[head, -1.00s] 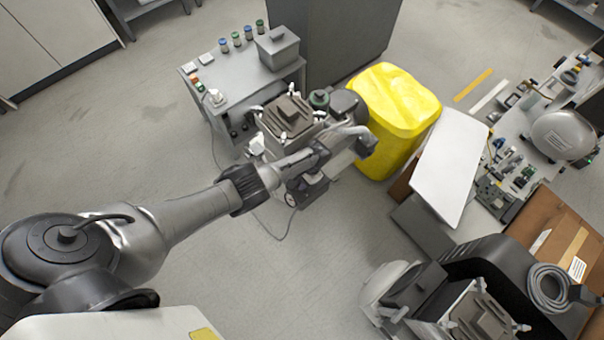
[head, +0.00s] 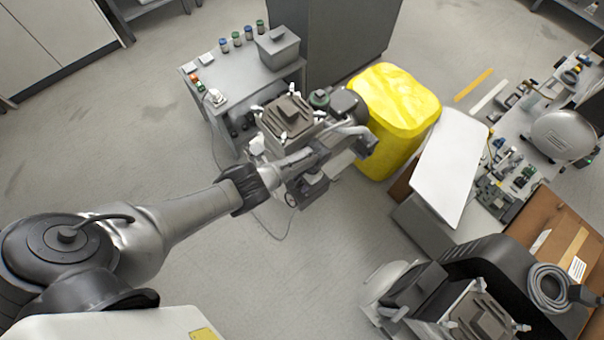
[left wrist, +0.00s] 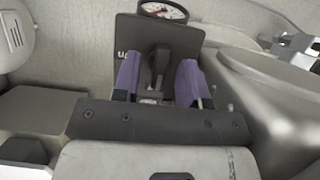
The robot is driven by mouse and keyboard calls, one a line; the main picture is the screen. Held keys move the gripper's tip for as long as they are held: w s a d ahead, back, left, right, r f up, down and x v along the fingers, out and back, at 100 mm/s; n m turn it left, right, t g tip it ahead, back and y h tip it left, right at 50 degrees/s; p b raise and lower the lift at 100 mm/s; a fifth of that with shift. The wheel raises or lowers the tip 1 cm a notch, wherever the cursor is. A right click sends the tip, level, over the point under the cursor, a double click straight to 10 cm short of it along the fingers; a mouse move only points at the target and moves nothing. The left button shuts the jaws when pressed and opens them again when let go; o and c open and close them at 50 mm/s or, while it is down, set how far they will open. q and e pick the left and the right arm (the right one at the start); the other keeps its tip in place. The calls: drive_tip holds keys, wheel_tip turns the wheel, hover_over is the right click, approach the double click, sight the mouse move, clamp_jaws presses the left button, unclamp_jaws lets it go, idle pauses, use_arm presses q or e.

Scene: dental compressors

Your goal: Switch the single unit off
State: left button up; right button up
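The single unit, a compressor with a grey finned head (head: 288,116), stands on the floor beside the grey bench and is partly hidden by my left arm. Its pressure gauge (head: 291,199) shows below my wrist; the gauge also shows at the top of the left wrist view (left wrist: 162,11). Below the gauge there is a dark switch box (left wrist: 178,36) with a black upright lever (left wrist: 157,66). My left gripper (left wrist: 158,82) has two purple-padded fingers apart, one on each side of the lever, with gaps visible; I cannot tell whether either touches. My right gripper is out of view.
A yellow bin (head: 395,105) stands right behind the unit. A grey bench (head: 240,80) with coloured-cap jars is behind it to the left. A white panel (head: 450,165) and another compressor (head: 480,318) are to the right. The floor at front is open.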

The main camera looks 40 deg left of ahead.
use_arm(q)
drive_tip(key=p+v, duration=0.5)
drive_tip(key=v, duration=0.8)
drive_tip(key=shift+w+r+p, duration=0.2)
drive_tip(key=shift+r+p, duration=0.1)
drive_tip(key=shift+r, duration=0.05)
